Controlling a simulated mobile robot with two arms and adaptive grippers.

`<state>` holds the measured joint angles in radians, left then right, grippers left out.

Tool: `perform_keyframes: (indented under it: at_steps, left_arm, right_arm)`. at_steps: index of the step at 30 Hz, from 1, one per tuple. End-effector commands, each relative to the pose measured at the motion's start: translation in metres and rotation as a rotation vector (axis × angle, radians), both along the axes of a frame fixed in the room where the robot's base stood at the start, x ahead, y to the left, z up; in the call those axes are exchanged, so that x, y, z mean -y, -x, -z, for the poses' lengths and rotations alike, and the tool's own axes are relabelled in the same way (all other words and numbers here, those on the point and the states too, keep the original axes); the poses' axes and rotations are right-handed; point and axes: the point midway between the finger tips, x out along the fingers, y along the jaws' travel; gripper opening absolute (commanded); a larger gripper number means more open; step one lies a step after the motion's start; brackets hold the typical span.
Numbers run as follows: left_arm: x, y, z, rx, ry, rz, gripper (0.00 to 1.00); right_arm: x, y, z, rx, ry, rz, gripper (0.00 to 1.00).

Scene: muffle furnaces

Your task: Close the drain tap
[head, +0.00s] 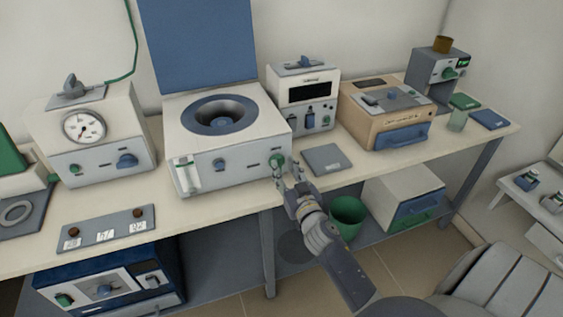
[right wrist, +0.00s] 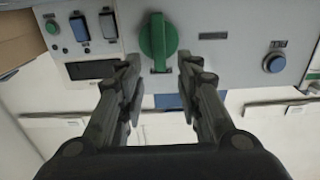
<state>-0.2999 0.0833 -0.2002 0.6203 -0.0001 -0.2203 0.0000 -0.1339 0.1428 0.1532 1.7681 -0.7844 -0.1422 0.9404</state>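A green knob (head: 276,161) is at the right end of the front of a white bench unit (head: 205,184) with a round well. I take it for the drain tap, but no label is readable. In the right wrist view the green knob (right wrist: 158,41) stands on a grey panel, its ridge roughly upright in the picture. My right gripper (head: 284,178) is right in front of the knob, and its fingers are apart. In the right wrist view the gripper (right wrist: 160,75) has the knob's lower end between or just beyond its fingertips; contact cannot be told. My left gripper is not in view.
The unit's blue lid (head: 198,45) is raised. A blue knob (head: 219,165) sits left on its front. A grey pad (head: 326,159) lies on the bench to the right. A green bin (head: 347,217) and a white box (head: 403,196) are below.

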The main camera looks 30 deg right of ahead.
Motion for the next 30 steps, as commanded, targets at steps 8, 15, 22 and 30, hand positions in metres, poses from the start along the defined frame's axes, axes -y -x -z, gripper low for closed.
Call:
perform_keyframes:
  at_steps: [8,15,22,30]
  left_arm:
    - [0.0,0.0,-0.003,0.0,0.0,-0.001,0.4]
    - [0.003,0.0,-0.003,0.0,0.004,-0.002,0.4]
    - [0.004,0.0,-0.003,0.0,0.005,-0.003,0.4]
    - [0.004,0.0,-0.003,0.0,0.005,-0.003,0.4]
  right_arm:
    - [0.006,-0.027,0.0,0.0,0.0,0.0,0.33]
    - [0.007,-0.029,0.001,-0.001,0.0,0.0,0.33]
    - [0.007,-0.029,0.0,-0.001,0.0,0.0,0.03]
    - [0.007,-0.029,0.0,-0.001,0.002,0.0,0.0]
